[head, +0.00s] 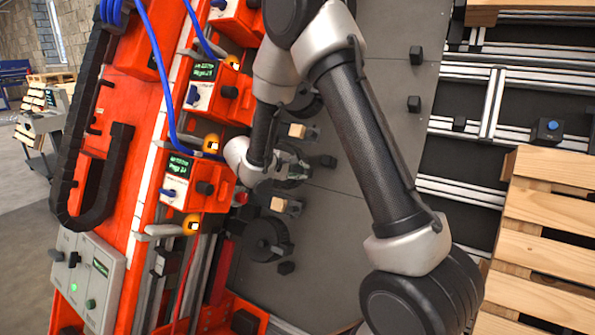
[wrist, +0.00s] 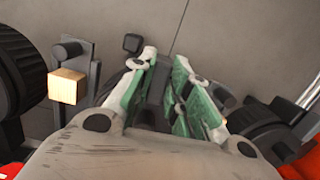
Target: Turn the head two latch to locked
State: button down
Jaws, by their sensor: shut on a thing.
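My gripper (head: 293,167) is in front of the dark grey panel, beside the row of orange heads. In the wrist view its two green-padded fingers (wrist: 165,82) are closed around a dark part (wrist: 155,94), which looks like the latch. The fingers and palm hide much of it, so I cannot tell its turn position. An orange head (head: 196,182) with a small green-text screen and a black knob stands left of my gripper. Another similar head (head: 218,92) is above it. I cannot read which is head two.
Wooden blocks on black brackets sit above (head: 297,131) and below (head: 278,204) my gripper, close to it. A black round unit (head: 266,240) is lower down. Blue hoses (head: 160,62) run along the heads. Pallets (head: 545,235) stand at right. The grey panel (head: 350,225) has bare room.

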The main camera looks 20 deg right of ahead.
dwell(0.5)
jog(key=c, duration=1.4)
grip_release()
jog(key=shift+o, duration=0.2)
jog(key=shift+a, duration=0.1)
jog(key=v, duration=1.2)
jog(key=shift+r, duration=0.1)
